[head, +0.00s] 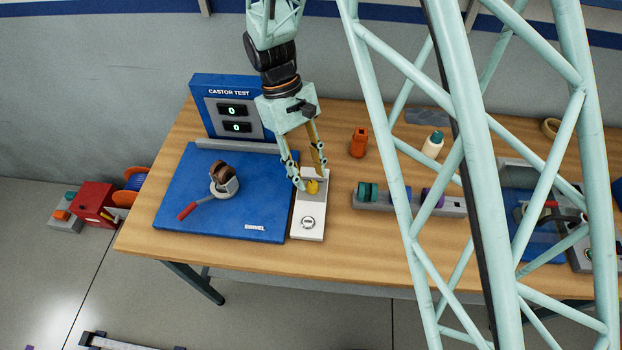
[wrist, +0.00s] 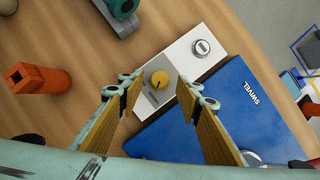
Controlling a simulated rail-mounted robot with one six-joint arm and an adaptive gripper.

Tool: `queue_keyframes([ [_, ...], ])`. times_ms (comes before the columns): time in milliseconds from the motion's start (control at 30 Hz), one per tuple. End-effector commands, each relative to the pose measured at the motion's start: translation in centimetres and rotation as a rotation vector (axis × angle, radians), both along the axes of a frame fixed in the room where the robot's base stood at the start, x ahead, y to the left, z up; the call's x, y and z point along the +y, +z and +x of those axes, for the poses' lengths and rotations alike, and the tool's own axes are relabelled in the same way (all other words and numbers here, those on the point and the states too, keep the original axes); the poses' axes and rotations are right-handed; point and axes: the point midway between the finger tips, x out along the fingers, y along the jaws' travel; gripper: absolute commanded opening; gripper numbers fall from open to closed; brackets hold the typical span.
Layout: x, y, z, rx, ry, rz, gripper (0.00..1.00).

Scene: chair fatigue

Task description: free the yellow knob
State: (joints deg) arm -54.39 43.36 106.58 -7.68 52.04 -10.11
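The yellow knob (wrist: 159,79) sits on a light grey-white control box (wrist: 181,61), which also carries a round silver button (wrist: 202,47). In the head view the knob (head: 312,187) shows just beside my fingertips, toward the rear half of the box (head: 307,228). My gripper (wrist: 155,92) is open, with its two fingers apart. In the wrist view the knob appears between the fingertips, with a visible gap on each side. I cannot tell how high the fingertips are above the box. Nothing is seen held.
The blue swivel plate (head: 262,180) with a castor and a red-handled lever (head: 200,206) lies left of the box. The castor test display (head: 229,107) stands behind it. An orange block (head: 358,142) and a grey wheel rack (head: 384,205) stand to the right.

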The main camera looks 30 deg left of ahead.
Motion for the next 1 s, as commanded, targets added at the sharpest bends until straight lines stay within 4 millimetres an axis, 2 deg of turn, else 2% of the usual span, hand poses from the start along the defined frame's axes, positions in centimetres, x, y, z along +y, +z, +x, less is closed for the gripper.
queue_keyframes([
  [267,-0.8,-1.9,-0.3,0.0,0.0,0.0,0.32],
  [667,-0.9,-2.2,-0.3,0.0,0.0,0.0,0.32],
  [933,-0.9,-2.2,-0.3,0.0,0.0,0.0,0.08],
  [1000,-0.9,-2.2,-0.3,0.0,0.0,0.0,0.08],
])
